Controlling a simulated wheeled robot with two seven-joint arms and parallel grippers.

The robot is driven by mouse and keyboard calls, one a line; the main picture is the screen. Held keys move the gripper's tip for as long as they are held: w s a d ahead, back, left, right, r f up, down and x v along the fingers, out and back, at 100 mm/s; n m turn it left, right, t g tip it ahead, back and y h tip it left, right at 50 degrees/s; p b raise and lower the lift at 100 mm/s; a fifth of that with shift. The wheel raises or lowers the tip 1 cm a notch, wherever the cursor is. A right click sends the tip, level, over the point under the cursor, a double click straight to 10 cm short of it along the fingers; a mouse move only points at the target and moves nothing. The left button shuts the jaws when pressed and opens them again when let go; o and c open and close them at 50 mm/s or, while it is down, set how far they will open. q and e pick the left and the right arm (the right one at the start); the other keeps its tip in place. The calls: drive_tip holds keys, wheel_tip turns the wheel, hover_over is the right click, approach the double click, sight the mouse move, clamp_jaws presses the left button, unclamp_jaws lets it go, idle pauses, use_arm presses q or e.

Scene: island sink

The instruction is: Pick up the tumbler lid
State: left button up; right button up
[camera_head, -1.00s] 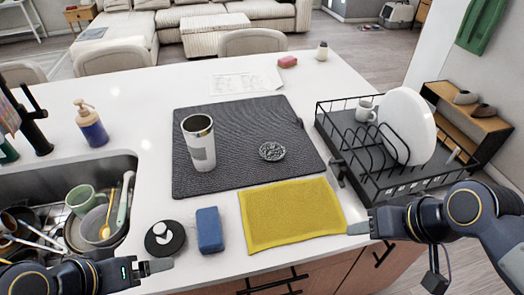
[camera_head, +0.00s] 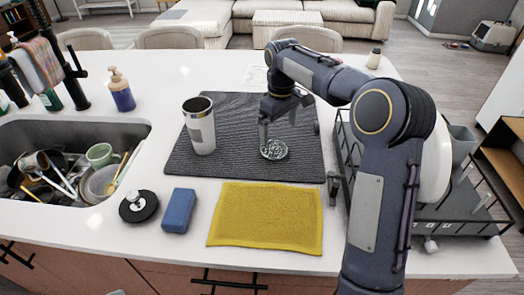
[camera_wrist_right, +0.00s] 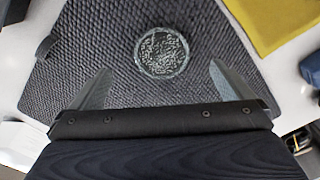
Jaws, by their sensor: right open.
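A round, clear, patterned lid (camera_head: 274,150) lies flat on the dark grey mat (camera_head: 232,168). A white tumbler (camera_head: 199,130) with a metal rim stands upright and open to its left. My right gripper (camera_head: 278,137) is open, pointing down over the mat right at the lid. In the right wrist view the lid (camera_wrist_right: 162,52) appears between and slightly beyond the two spread fingertips (camera_wrist_right: 160,68), with a gap on each side. I cannot tell the exact height left above it. My left gripper is out of view.
A yellow cloth (camera_head: 266,217), a blue sponge (camera_head: 178,211) and a black disc with a knob (camera_head: 138,206) lie along the front. The sink (camera_head: 125,132) with dishes is left. A black dish rack (camera_head: 455,215) stands right, partly behind my right arm.

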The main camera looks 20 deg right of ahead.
sight(274, 146)
drive_tip(key=f, duration=0.5)
drive_tip(key=w+f, duration=0.1)
drive_tip(key=f, duration=0.2)
drive_tip(key=shift+a+p, duration=0.3)
drive_tip(key=shift+p, duration=0.05)
drive_tip(key=c, duration=1)
